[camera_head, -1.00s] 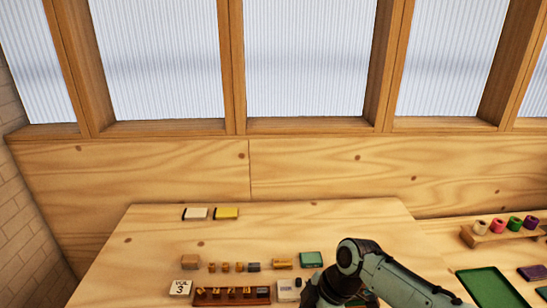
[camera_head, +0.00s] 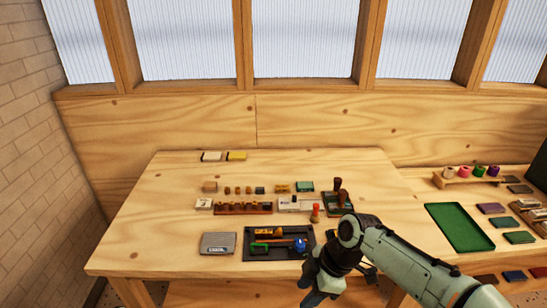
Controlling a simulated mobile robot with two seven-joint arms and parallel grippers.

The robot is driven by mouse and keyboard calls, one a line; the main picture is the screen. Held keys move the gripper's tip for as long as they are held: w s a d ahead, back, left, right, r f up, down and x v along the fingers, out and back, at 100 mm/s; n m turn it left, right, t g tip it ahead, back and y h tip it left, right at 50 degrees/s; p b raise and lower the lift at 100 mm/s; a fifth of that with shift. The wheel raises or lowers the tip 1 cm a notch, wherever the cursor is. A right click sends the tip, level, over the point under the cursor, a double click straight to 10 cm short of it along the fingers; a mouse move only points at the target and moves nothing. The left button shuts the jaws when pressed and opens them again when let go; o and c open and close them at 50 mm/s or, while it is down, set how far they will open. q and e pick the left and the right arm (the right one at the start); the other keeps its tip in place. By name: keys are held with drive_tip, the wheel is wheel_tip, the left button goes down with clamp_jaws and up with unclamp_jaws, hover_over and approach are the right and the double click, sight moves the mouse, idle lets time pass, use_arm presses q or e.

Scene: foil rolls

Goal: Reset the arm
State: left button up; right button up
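My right arm comes in from the lower right, bent at a pale green elbow joint. Its gripper (camera_head: 318,290) points down over the front edge of the wooden table (camera_head: 140,240), near the black tray. The fingers are small and dark, and I cannot tell whether they are open or shut or hold anything. My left arm and gripper are not in view. Several coloured foil rolls (camera_head: 479,171) stand on a wooden rack (camera_head: 460,181) on the right-hand surface, clear of the gripper.
A black tray (camera_head: 262,254) with small tools lies beside the arm. Stamps with dark handles (camera_head: 338,190) stand behind the arm. A green tray (camera_head: 459,228) and coloured pads lie right. The table's left side is clear.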

drive_tip(key=s+d+f+m, duration=0.15)
drive_tip(key=f+m, duration=0.35)
drive_tip(key=f, duration=0.9)
drive_tip(key=s+d+f+m, duration=0.15)
drive_tip(key=f+m, duration=0.45)
drive_tip(key=f, duration=0.8)
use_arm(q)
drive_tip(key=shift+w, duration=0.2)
use_arm(e)
drive_tip(key=s+d+f+m, duration=0.1)
drive_tip(key=s+f+m, duration=0.4)
drive_tip(key=s, duration=0.5)
drive_tip(key=s+f+m, duration=0.6)
drive_tip(key=s+f, duration=0.3)
drive_tip(key=s, duration=0.1)
drive_tip(key=shift+d+f+g+h, duration=0.2)
drive_tip(key=shift+d+g+h, duration=0.15)
drive_tip(key=shift+g+h, duration=0.05)
drive_tip(key=shift+w, duration=0.1)
